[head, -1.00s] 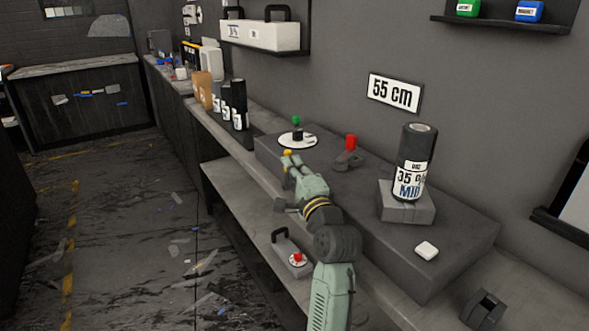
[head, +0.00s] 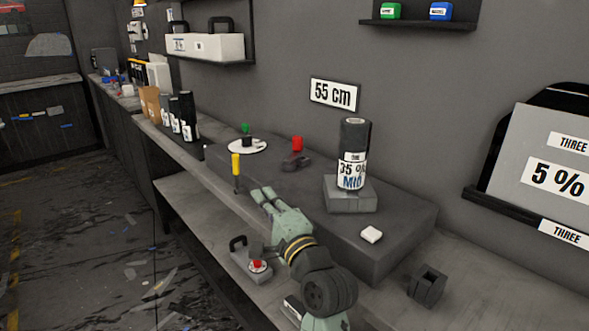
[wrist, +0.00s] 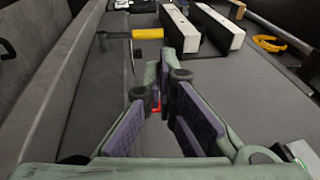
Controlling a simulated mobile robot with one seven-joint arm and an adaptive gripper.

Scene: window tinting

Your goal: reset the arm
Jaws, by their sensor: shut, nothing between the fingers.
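My gripper (head: 264,196) is over the front edge of the bench in the head view, pointing away from me. Its fingers are shut with nothing held; in the wrist view the gripper (wrist: 168,84) shows purple-lined pads closing together at the tips. A yellow-handled tool (head: 236,166) stands upright just beyond the fingertips, apart from them. Its yellow handle (wrist: 147,33) also shows in the wrist view.
A dark film roll (head: 354,140) stands on a grey block (head: 349,200) on the raised bench platform (head: 395,235). A red-button box (head: 253,264) sits on the lower shelf.

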